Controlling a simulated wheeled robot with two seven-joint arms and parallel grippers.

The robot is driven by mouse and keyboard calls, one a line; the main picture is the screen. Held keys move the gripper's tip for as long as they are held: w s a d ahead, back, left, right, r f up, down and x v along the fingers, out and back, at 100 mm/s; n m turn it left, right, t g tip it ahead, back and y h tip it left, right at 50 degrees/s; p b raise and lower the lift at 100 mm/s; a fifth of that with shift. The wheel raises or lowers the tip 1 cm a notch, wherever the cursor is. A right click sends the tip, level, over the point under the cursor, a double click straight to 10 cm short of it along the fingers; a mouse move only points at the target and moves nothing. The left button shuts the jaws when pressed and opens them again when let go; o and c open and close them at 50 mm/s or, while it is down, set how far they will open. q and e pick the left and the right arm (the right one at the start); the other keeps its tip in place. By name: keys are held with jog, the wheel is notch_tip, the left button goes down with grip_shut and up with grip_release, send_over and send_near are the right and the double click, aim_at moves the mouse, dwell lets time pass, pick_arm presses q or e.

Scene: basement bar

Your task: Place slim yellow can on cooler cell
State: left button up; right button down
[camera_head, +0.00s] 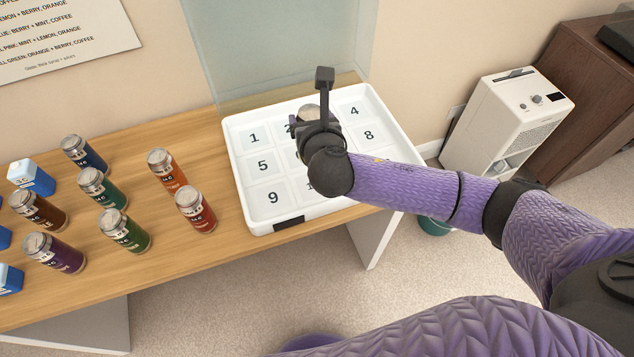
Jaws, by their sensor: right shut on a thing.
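The white cooler tray (240,150) has numbered cells and lies on the wooden counter. Cells 1, 4, 5, 8 and 9 read clearly; my right arm hides much of its middle. My right gripper (312,124) is over the tray's upper middle, shut on a can whose silver top (308,112) shows. The can's body and colour are hidden by the gripper, and I cannot tell whether it touches the tray. No yellow can shows elsewhere. My left gripper is not in view.
Several cans stand left of the tray, including a red can (195,209), an orange can (166,171) and a green can (124,231). Blue-and-white cartons (32,178) are at the far left. A glass panel (275,50) rises behind the tray; a white appliance (505,120) stands right.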

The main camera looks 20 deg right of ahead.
notch_tip(320, 180, down, 10)
jog(key=b, duration=0.5)
jog(key=shift+f, duration=0.25)
jog(key=shift+r, duration=0.15)
grip_release()
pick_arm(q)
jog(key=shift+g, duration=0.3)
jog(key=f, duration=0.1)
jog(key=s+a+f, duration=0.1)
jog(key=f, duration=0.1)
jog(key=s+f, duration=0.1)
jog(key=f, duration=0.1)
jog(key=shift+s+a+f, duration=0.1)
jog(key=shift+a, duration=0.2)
